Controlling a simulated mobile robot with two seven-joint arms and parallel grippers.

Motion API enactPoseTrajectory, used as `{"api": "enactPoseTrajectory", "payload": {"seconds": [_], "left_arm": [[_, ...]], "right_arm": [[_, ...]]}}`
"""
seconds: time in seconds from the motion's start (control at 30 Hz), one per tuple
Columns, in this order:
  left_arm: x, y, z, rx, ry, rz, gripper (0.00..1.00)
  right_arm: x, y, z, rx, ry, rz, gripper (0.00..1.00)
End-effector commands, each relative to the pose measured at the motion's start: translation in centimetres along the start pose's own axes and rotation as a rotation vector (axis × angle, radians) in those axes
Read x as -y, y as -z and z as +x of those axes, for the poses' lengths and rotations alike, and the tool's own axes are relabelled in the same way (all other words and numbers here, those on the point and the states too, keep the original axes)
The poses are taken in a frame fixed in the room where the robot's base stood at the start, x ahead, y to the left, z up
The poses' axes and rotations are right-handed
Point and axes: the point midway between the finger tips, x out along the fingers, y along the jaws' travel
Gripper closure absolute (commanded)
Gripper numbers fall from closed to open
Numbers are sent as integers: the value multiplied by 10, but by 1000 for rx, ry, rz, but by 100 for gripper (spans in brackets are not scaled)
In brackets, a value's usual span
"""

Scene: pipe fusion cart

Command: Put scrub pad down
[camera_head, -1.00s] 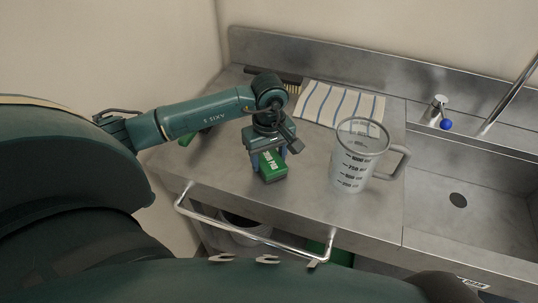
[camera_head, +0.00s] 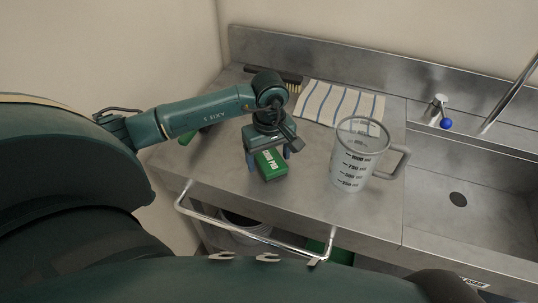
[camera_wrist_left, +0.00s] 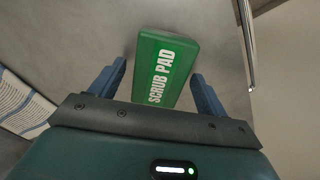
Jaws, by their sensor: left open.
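The green scrub pad (camera_head: 272,165) with white lettering lies on the steel counter, near its front edge. In the left wrist view the scrub pad (camera_wrist_left: 165,70) sits between the two blue fingers, with a gap on each side. My left gripper (camera_head: 268,161) is open above and around the pad, and its fingers (camera_wrist_left: 158,84) do not touch it. Part of the pad's far end is hidden under the gripper. My right gripper is not seen.
A clear measuring jug (camera_head: 352,165) stands right of the pad. A striped cloth (camera_head: 335,103) and a brush (camera_head: 292,87) lie at the back. The sink (camera_head: 480,200) is at right; a rail (camera_head: 250,235) runs along the front.

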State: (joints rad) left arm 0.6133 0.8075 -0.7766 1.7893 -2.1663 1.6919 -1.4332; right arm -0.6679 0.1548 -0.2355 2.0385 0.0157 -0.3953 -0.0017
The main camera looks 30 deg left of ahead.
Motion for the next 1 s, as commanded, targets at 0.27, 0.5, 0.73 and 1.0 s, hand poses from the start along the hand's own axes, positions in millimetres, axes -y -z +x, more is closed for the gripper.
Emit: {"api": "enactPoseTrajectory", "payload": {"seconds": [0.27, 0.5, 0.73, 1.0], "left_arm": [[-1, 2, -57, -6, -8, 0, 24], [-1, 1, -101, -5, -6, 0, 24], [0, 0, -118, -1, -3, -1, 24], [0, 0, -118, -1, -2, -1, 24]], "right_arm": [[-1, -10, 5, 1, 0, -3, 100], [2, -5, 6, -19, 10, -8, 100], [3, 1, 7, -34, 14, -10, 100], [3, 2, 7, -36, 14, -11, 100]]}}
